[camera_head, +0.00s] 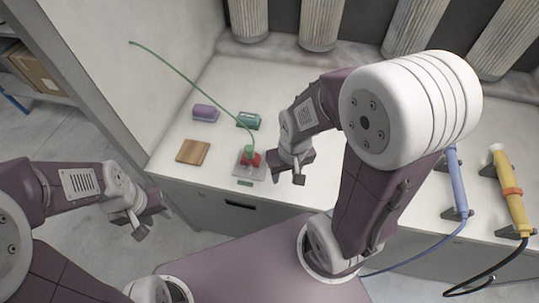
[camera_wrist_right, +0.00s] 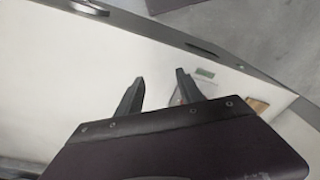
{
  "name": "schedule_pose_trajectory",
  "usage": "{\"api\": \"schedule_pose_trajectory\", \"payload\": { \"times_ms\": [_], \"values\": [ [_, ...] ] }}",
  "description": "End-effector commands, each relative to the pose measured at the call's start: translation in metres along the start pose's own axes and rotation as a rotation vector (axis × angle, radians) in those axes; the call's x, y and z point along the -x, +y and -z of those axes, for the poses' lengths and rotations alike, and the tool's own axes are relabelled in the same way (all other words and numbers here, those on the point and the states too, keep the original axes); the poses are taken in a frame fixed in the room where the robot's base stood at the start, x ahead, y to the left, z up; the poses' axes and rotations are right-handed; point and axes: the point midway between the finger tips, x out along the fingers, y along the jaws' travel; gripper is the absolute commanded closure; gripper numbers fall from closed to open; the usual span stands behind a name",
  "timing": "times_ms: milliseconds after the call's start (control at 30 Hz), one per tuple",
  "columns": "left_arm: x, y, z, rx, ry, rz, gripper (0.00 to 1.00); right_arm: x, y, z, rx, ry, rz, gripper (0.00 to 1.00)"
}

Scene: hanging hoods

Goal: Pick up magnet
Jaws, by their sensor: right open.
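I cannot tell for sure which item is the magnet. My right gripper (camera_head: 302,168) is open and empty, just right of the device and above the counter. In the right wrist view its fingers (camera_wrist_right: 160,78) stand apart, with a bit of red partly hidden behind the right finger. My left gripper (camera_head: 150,213) appears open and empty, in front of the counter at lower left.
A purple block (camera_head: 206,113), a teal box (camera_head: 248,121) and a wooden block (camera_head: 193,152) lie left of and behind the device. A blue tool (camera_head: 455,185) and a yellow tool (camera_head: 512,200) rest in holders at right. Grey hanging hoods (camera_head: 321,22) line the back.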

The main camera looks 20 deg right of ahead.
Motion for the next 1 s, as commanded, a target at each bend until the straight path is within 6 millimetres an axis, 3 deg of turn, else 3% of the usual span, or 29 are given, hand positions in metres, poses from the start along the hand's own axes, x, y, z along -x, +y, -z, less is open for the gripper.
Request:
{"api": "schedule_pose_trajectory", "payload": {
  "times_ms": [33, 133, 300, 400, 600, 1000],
  "values": [
    [0.004, 0.0, 0.0, 0.0, 0.0, 0.0, 0.64, 0.003, -0.001, 0.005, -0.019, -0.002, 0.0, 0.39],
    [0.025, 0.0, 0.003, 0.0, 0.0, 0.0, 0.64, 0.013, -0.01, 0.031, -0.156, -0.02, -0.002, 0.11],
    [0.062, 0.001, 0.007, 0.0, 0.001, 0.0, 0.64, 0.013, -0.036, 0.092, -0.552, -0.062, -0.026, 0.1],
    [0.075, 0.001, 0.008, 0.0, 0.001, 0.0, 0.64, 0.003, -0.049, 0.113, -0.714, -0.077, -0.044, 0.1],
    [0.082, 0.002, 0.009, 0.0, 0.0, 0.0, 0.64, -0.012, -0.061, 0.127, -0.826, -0.089, -0.061, 0.1],
    [0.084, 0.002, 0.009, 0.0, 0.0, 0.0, 0.64, -0.052, -0.06, 0.123, -0.828, -0.088, -0.061, 0.1]
  ]
}}
